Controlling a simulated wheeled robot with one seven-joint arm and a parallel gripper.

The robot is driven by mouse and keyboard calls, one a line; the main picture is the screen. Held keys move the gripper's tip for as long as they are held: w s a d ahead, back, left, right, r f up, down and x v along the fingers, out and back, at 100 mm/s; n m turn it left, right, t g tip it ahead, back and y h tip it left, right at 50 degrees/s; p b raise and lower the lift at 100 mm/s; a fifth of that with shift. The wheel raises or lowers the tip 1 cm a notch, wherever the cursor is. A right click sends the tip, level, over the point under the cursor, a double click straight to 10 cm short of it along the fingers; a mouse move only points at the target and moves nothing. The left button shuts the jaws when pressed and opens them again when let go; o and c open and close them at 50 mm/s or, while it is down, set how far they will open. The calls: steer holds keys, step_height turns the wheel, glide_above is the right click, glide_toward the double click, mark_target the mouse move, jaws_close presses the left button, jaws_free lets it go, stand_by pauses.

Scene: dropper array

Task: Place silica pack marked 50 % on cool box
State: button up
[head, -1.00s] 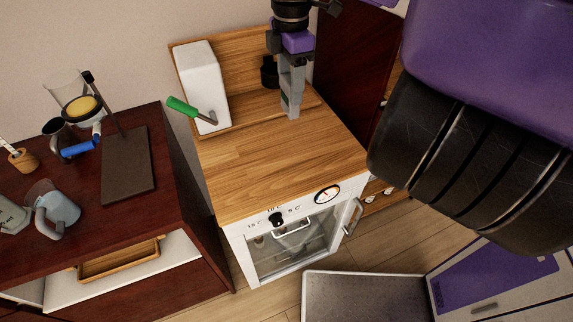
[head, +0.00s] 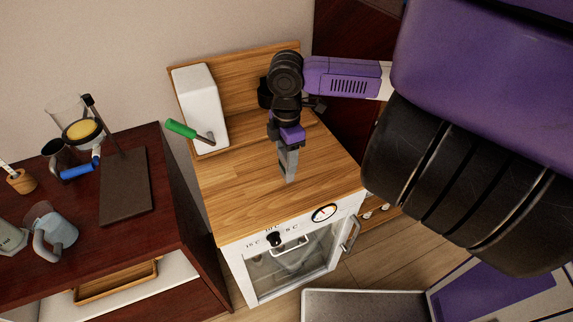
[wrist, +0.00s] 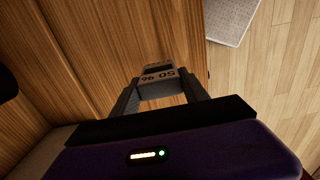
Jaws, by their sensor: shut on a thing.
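The cool box (head: 235,205) is a white cabinet with a wooden top, glass door, temperature knob and round gauge. My gripper (head: 290,175) points down over the middle right of its top, and is shut on the silica pack. In the wrist view, the grey silica pack (wrist: 158,77) sits between the fingertips of my gripper (wrist: 160,88). Its light face reads "50 %" upside down. In the head view the pack cannot be told apart from the grey fingers. I cannot tell whether it touches the wood.
A white box with a green-handled crank (head: 200,110) stands at the cool box's back left. A dark wood bench (head: 150,225) with lab glassware and a stand is on the left. The cool box's front left top is clear. A grey flat panel (head: 360,305) lies low in front.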

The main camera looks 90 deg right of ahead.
steer(key=shift+f, duration=1.85)
steer(key=shift+f, duration=0.1)
steer(key=o, duration=1.5)
steer(key=shift+o, duration=0.2)
